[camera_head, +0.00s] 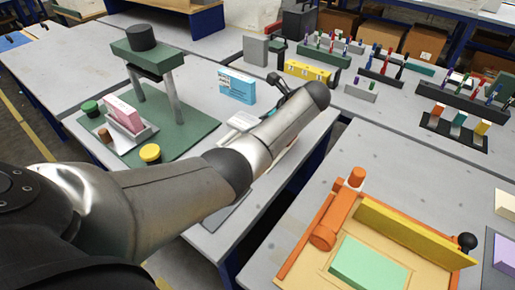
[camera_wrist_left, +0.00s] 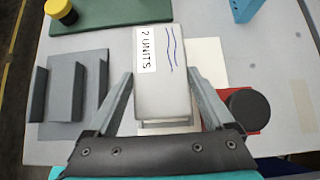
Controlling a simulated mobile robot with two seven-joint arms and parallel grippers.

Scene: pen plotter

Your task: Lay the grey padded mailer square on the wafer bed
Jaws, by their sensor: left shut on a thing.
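The grey padded mailer (camera_wrist_left: 160,100) is between the two fingers of my left gripper (camera_wrist_left: 160,76) in the left wrist view. It bears a white "2 UNITS" label and blue pen lines. My left gripper is shut on it, above the grey table. In the head view my forearm hides most of this gripper. A pale flat slab (camera_wrist_left: 208,62) shows behind and right of the mailer, beside a red plate (camera_wrist_left: 246,112) with a black knob. I cannot tell which surface is the wafer bed; the mailer hides part of what lies below. My right gripper is out of view.
A grey holder with upright walls (camera_wrist_left: 76,100) stands left of the mailer. A green press (camera_head: 150,60) with a yellow knob (camera_head: 150,153) stands at the left, and a blue box (camera_head: 237,87) behind. An orange fixture (camera_head: 323,236) sits on the right table.

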